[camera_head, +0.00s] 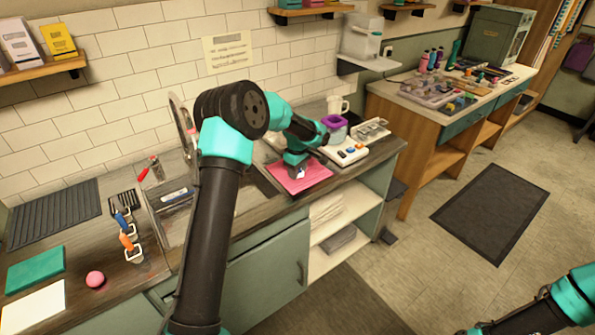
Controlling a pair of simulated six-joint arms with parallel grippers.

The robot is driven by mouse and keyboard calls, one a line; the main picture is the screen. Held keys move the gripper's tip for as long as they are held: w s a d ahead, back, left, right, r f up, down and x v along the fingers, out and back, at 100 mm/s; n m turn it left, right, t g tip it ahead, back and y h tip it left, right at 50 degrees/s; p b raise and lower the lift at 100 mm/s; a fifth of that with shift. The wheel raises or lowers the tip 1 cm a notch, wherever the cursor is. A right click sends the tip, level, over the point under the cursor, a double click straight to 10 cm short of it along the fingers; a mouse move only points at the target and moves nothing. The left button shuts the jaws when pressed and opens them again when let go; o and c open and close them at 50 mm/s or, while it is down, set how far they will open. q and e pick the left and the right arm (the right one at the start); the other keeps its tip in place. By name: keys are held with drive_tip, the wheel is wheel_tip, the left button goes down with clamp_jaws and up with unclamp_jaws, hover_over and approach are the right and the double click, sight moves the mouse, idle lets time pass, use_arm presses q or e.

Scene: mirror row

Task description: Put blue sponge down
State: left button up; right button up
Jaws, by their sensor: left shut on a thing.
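My left arm reaches over the counter, and its gripper (298,170) points down, low over a pink mat (316,180) beside the sink. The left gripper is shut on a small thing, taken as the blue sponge. The gripper body and the small scale hide most of it, so its colour and outline are not clear. I cannot tell whether it touches the mat. Part of my right arm shows at the bottom right, with its gripper out of frame.
A white mug (338,104) is behind. Utensils with orange and blue handles (126,240), a pink ball (95,279) and a green pad (36,268) are at left.

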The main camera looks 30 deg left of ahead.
use_arm(q)
drive_tip(key=shift+f, duration=0.15)
drive_tip(key=o, duration=1)
drive_tip(key=shift+c, duration=0.2)
wheel_tip(320, 180, up, 12)
drive_tip(key=shift+r, duration=0.2)
idle(0.3)
